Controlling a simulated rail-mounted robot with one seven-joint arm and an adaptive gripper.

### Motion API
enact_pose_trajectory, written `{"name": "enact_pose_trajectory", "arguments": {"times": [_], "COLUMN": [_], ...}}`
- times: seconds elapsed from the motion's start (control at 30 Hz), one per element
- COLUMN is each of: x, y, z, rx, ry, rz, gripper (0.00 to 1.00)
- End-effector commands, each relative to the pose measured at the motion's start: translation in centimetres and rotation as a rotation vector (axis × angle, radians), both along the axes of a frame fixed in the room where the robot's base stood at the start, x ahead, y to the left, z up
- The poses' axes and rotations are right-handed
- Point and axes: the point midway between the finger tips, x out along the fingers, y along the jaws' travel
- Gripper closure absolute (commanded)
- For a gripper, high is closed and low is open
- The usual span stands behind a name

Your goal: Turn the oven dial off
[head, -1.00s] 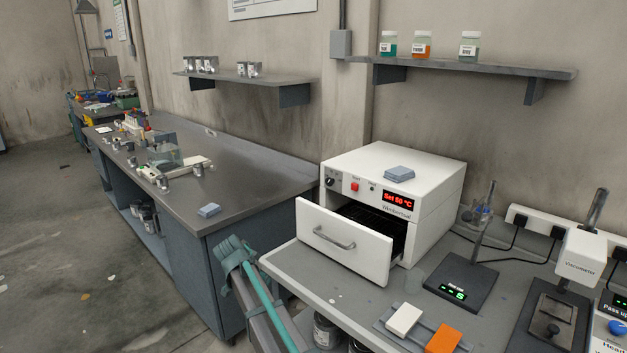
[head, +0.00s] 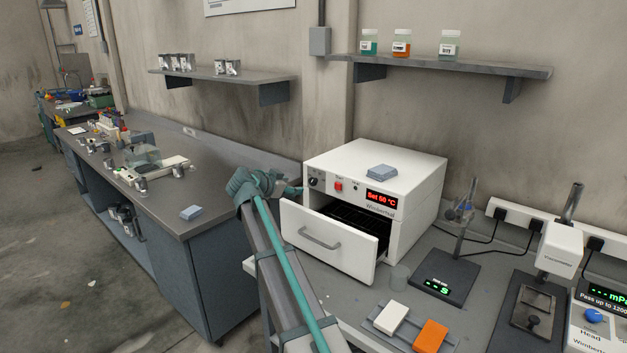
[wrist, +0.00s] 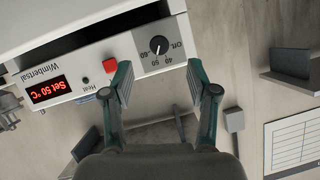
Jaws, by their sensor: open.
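The oven (head: 424,190) is a white box with a lit red display reading "Set 50 °C". Its dark dial (head: 314,183) is at the front's upper left, beside a red switch (head: 339,187). In the wrist view, turned upside down, the dial (wrist: 159,46) shows a pale mark on its lower side, toward the numbers; an "Off" label is at right. My gripper (wrist: 160,78) is open and empty. In that picture its fingertips lie either side of the dial and below it, apparently not touching. In the head view my gripper (head: 290,188) is just left of the dial.
The oven's front drawer (head: 326,246) stands pulled out below the dial, near my arm. A blue-grey block (head: 381,171) lies on the oven's top.

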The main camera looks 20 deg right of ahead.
Motion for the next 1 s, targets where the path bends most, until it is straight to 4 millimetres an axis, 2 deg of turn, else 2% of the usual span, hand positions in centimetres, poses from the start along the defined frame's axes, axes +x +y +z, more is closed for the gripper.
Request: {"name": "enact_pose_trajectory", "arguments": {"times": [0.03, 0.17, 0.7, 1.0], "x": [0.1, 0.3, 4.3, 5.2], "y": [-0.6, -1.5, -8.0, -9.5], "z": [1.0, 1.5, -1.5, -2.4], "rx": [-0.014, -0.027, -0.026, -0.025], "ry": [-0.012, -0.02, -0.018, -0.02], "rz": [-0.01, -0.02, -0.018, -0.017], "gripper": [0.41, 0.41, 0.41, 0.41]}}
